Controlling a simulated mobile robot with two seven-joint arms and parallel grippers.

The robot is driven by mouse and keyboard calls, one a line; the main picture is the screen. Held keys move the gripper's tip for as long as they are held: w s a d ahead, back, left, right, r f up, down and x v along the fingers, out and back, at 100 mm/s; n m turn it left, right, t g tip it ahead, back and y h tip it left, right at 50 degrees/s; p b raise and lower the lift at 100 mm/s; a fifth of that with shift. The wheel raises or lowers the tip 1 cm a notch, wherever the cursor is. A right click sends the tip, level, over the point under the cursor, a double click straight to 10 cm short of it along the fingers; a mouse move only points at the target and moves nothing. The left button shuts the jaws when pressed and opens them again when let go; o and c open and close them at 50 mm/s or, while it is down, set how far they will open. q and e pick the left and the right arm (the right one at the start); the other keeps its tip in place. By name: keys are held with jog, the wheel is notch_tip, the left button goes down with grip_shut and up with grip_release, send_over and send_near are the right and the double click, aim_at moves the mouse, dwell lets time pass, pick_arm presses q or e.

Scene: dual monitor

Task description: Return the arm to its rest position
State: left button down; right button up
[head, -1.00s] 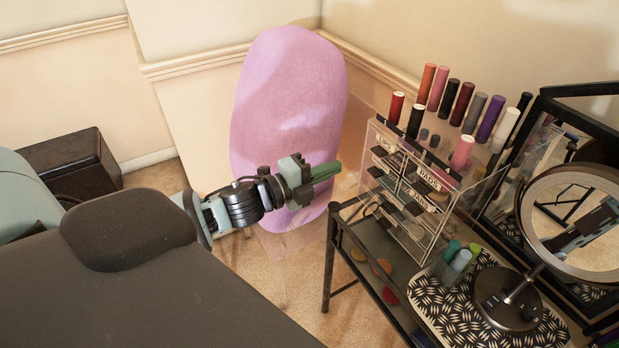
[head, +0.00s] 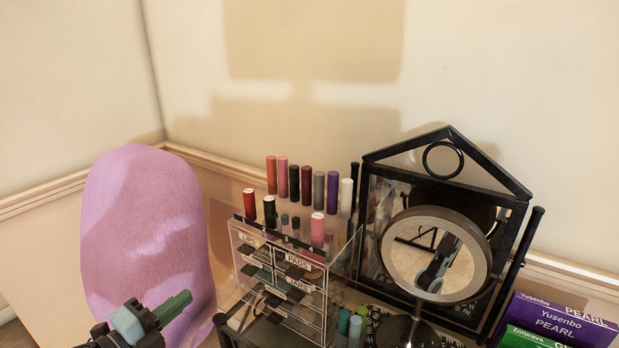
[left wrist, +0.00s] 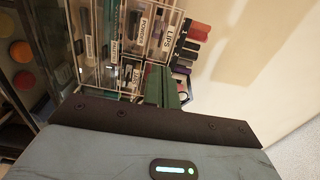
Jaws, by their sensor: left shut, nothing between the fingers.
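My left gripper (head: 172,309) is low in the head view, at the lower left, in front of the pink chair back. Its green fingers are shut together with nothing between them. In the left wrist view the fingers (left wrist: 161,86) point toward the clear drawer organizer, and I cannot tell the exact gap. In the head view the gripper is left of the organizer and apart from it. Most of my left arm is below the picture edge. My right gripper is not in view.
The pink chair back (head: 150,230) stands behind the gripper. The clear drawer organizer (head: 290,285) holds several lipstick-like tubes. A round mirror (head: 395,262) and a black-framed mirror (head: 430,160) stand to its right. Purple and green boxes (head: 560,322) are at the lower right.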

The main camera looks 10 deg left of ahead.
pick_arm(q)
jog(key=s+d+f+n+g+y+p, duration=0.1)
jog(key=s+d+f+n+g+y, duration=0.1)
jog(key=s+f+n, duration=0.6)
jog(key=s+d+f+n+g+y+p, duration=0.15)
jog(key=s+f+n, duration=0.3)
jog(key=f, duration=0.55)
jog(key=s+d+f+n+g, duration=0.1)
jog(key=s+d+f+n, duration=0.1)
jog(key=s, duration=0.3)
jog(key=s+d+f+n+g+y, duration=0.1)
jog(key=s+d+f+n+g, duration=0.1)
jog(key=s, duration=0.4)
jog(key=s+d+f+n+g+p, duration=0.1)
jog(key=s+d+f+n, duration=0.2)
jog(key=s+f, duration=0.2)
jog(key=shift+s+d+n, duration=0.35)
jog(key=shift+s, duration=0.1)
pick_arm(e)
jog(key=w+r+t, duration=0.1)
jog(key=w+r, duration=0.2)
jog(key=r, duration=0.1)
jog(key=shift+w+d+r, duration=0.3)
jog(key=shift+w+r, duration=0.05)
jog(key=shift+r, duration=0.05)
pick_arm(q)
jog(key=shift+y, duration=0.25)
